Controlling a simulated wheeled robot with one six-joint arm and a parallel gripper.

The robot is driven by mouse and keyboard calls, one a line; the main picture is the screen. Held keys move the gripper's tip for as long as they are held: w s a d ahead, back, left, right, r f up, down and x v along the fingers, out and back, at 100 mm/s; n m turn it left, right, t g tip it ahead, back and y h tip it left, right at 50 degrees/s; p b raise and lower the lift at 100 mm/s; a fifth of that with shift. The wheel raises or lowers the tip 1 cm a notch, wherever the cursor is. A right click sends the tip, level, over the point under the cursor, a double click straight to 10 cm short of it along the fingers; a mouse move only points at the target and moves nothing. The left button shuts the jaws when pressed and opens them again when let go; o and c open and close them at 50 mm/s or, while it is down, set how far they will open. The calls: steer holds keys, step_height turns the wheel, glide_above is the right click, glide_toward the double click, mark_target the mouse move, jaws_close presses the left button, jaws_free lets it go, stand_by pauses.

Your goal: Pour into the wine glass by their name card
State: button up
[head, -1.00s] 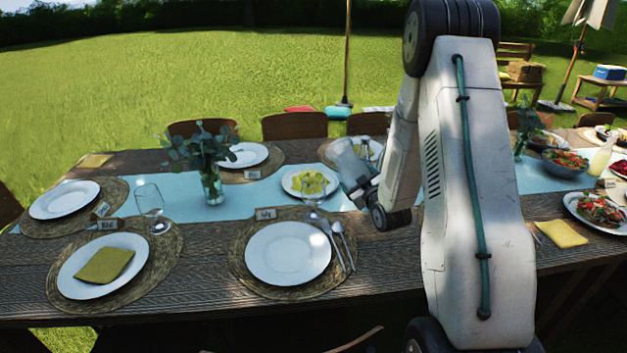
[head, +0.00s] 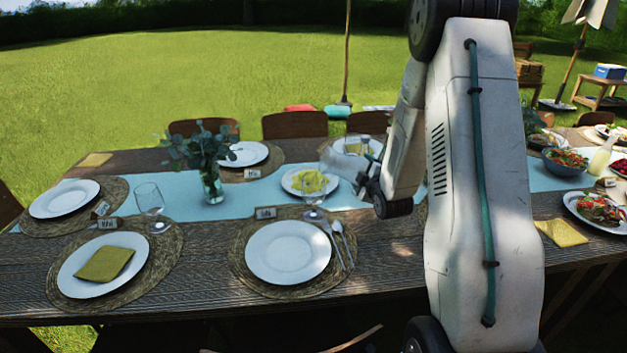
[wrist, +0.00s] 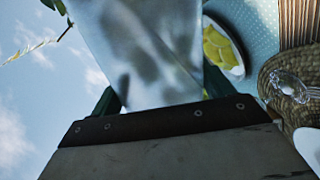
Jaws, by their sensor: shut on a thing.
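My gripper (head: 364,180) is shut on a clear, frosted-looking glass vessel (head: 338,160), held above the table's blue runner. The vessel fills the middle of the wrist view (wrist: 150,50), and its contents are hard to make out. One wine glass (head: 314,194) stands at the front middle setting, left of and below the vessel; it also shows at the right of the wrist view (wrist: 288,84). A name card (head: 265,212) stands at that setting's plate. Another wine glass (head: 150,200) stands at the left, near two name cards (head: 108,223) (head: 102,208). Writing on the cards is too small to read.
A plate of yellow food (head: 310,183) lies close to the vessel. A vase with leaves (head: 211,185) stands on the runner (head: 258,198). A white plate (head: 288,252) with cutlery lies in front. Food dishes and a bottle (head: 601,158) are at the right.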

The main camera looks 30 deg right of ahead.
mark_target(360, 158)
steer(key=shift+r+n, duration=0.4)
steer(key=shift+r, duration=0.35)
steer(key=shift+w+a+r+n, duration=0.1)
steer(key=shift+a+r+n, duration=0.15)
steer(key=shift+r, duration=0.15)
steer(key=shift+w+a+r+n, duration=0.1)
steer(key=shift+r+n, duration=0.15)
steer(key=shift+r, duration=0.1)
steer(key=shift+r+h, duration=0.2)
steer(key=shift+h, duration=0.1)
steer(key=shift+w+a+r+n+g+h+p, duration=0.1)
steer(key=shift+a+r+n+g+h+p, duration=0.05)
steer(key=shift+r+n+p, duration=0.35)
steer(key=shift+a+r+n+g+h+p, duration=0.15)
steer(key=shift+r+n+p, duration=0.25)
steer(key=shift+r+p, duration=0.1)
steer(key=shift+a+r+p, duration=0.1)
steer(key=shift+r+p, duration=0.05)
steer(key=shift+p, duration=0.25)
stand_by(1.0)
